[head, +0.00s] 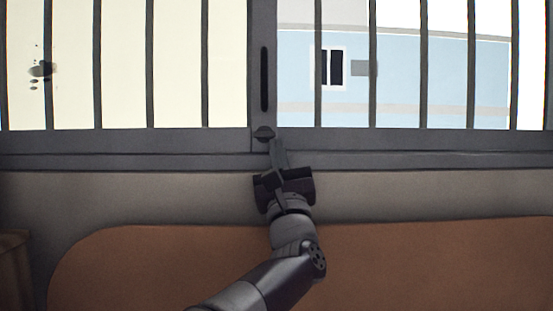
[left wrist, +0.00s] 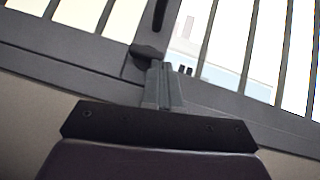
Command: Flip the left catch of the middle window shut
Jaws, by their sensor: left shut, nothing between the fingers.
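The window catch (head: 264,133) is a small dark piece on the lower frame, at the foot of the middle upright. It also shows in the left wrist view (left wrist: 146,52), just beyond my fingertips. My left gripper (head: 275,143) reaches up from below, its fingers shut and empty. In the left wrist view the closed fingers (left wrist: 160,66) are at the lower right edge of the catch, touching it or very close; I cannot tell which. The fingers hide part of the catch's surroundings. My right gripper is not in view.
The window (head: 130,141) has a dark frame with vertical bars and a long dark slot handle (head: 264,78) on the middle upright. Below it are a grey wall (head: 150,190) and a brown rounded headboard-like panel (head: 130,265). A brown piece of furniture (head: 14,265) stands at the left edge.

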